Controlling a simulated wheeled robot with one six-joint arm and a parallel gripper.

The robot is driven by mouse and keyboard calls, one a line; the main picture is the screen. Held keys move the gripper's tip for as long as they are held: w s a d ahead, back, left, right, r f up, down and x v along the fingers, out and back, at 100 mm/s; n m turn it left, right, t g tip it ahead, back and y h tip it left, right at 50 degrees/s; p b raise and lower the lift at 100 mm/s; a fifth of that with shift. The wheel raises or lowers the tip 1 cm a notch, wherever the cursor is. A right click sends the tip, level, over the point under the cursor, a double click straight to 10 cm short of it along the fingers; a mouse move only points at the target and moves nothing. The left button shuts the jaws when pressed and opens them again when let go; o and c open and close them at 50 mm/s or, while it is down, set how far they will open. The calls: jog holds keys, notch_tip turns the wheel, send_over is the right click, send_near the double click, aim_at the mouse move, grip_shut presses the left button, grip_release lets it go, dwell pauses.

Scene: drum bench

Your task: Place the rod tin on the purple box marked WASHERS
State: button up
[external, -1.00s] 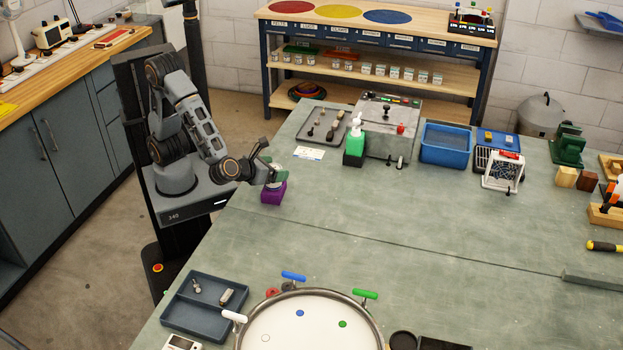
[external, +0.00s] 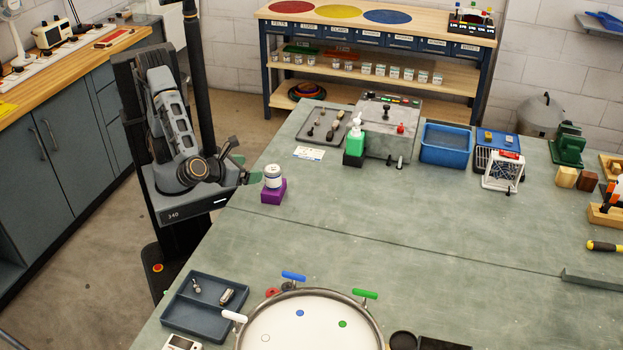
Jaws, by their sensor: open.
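A small white tin with a dark band (external: 272,175) stands upright on top of the purple box (external: 272,195) near the left edge of the green bench. Any marking on the box is too small to read. My gripper (external: 250,170) is open and empty, just to the left of the tin and apart from it. Its green-padded fingers point toward the tin.
A white card (external: 309,153) and a grey tray with tools (external: 325,124) lie behind the box. A green bottle (external: 355,140) stands to the right of them. A blue-grey divided tray (external: 205,305) and a drum (external: 310,322) are in front. The middle of the bench (external: 400,220) is clear.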

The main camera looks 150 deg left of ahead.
jog(key=s+d+n+t+h, duration=0.2)
jog(key=d+n+t+h, duration=0.1)
jog(key=d+n+h, duration=0.3)
jog(key=s+d+f+n+t+h, duration=0.1)
jog(key=s+d+n+t+h, duration=0.1)
jog(key=d+n+h, duration=0.5)
jog(key=s+d+n, duration=0.1)
jog(key=d+n, duration=0.1)
jog(key=d, duration=0.2)
jog(key=shift+s+d+n+t, duration=0.3)
jog(key=shift+n+t, duration=0.1)
jog(key=shift+f, duration=0.1)
jog(key=p+v, duration=0.2)
jog(key=w+p+v, duration=0.1)
jog(key=p+v, duration=0.1)
jog(key=v, duration=0.1)
jog(key=shift+w+a, duration=0.1)
